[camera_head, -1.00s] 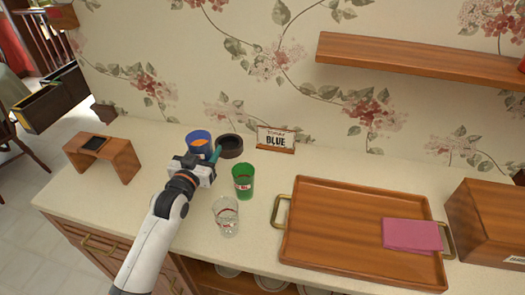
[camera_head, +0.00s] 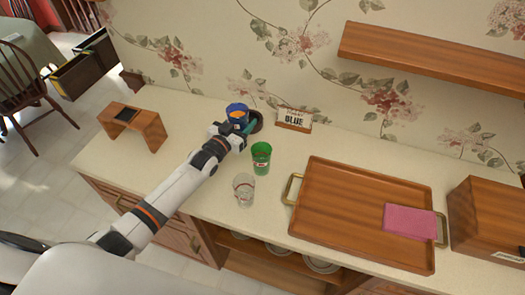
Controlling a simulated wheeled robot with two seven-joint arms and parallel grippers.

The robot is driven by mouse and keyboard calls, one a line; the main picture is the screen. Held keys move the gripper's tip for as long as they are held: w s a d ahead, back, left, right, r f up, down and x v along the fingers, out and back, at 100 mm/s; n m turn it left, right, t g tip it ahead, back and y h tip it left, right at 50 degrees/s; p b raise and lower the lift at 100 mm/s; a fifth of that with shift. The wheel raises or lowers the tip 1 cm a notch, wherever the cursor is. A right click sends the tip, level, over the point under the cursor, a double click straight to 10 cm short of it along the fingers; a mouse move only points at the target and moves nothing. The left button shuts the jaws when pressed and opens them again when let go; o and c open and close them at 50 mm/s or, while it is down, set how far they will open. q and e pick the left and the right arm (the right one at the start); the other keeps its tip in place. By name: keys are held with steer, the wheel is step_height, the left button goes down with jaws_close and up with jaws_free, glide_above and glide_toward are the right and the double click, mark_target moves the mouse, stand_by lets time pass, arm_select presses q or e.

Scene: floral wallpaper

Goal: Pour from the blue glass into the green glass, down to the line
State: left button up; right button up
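The blue glass (camera_head: 237,107), with orange showing in it, is at my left gripper (camera_head: 244,128) near the back of the counter. The gripper is closed around the glass, with a teal finger along its right side; the arm hides the glass's lower part. I cannot tell how far it is tilted. The green glass (camera_head: 261,158), with a label on its side, stands upright in front and to the right, apart from the gripper. Its fill and line are too small to make out. My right gripper is not in view.
A clear glass (camera_head: 244,190) stands in front of the green glass. A wooden tray (camera_head: 345,230) with a pink cloth (camera_head: 410,221) lies right. A small wooden stand (camera_head: 137,126) is left.

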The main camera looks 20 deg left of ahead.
arm_select(q)
steer(key=shift+f+b, duration=1.85)
steer(key=shift+f, duration=0.45)
steer(key=shift+d, duration=0.1)
steer(key=shift+d+r+m, duration=0.15)
steer(key=shift+m, duration=0.35)
steer(key=shift+s+d+r+m+t+b, duration=0.15)
steer(key=shift+d+r+m+t, duration=0.1)
steer(key=shift+m, duration=0.5)
steer(key=shift+s+d+r+m+t+b, duration=0.15)
steer(key=shift+d+r+m+t, duration=0.1)
steer(key=shift+m, duration=0.5)
steer(key=shift+s+d+r+m+h+b, duration=0.1)
steer(key=shift+d+r+m+h+b, duration=0.1)
steer(key=shift+m, duration=0.3)
steer(key=shift+s+d+r+m+h+b, duration=0.1)
steer(key=shift+m+b, duration=0.1)
steer(key=shift+m, duration=0.3)
steer(key=shift+w+a+r+m, duration=0.1)
steer(key=shift+r+m, duration=0.05)
steer(key=shift+m, duration=0.25)
steer(key=shift+a+r+m+t, duration=0.1)
steer(key=shift+r+m+t, duration=0.1)
steer(key=shift+m+t, duration=0.1)
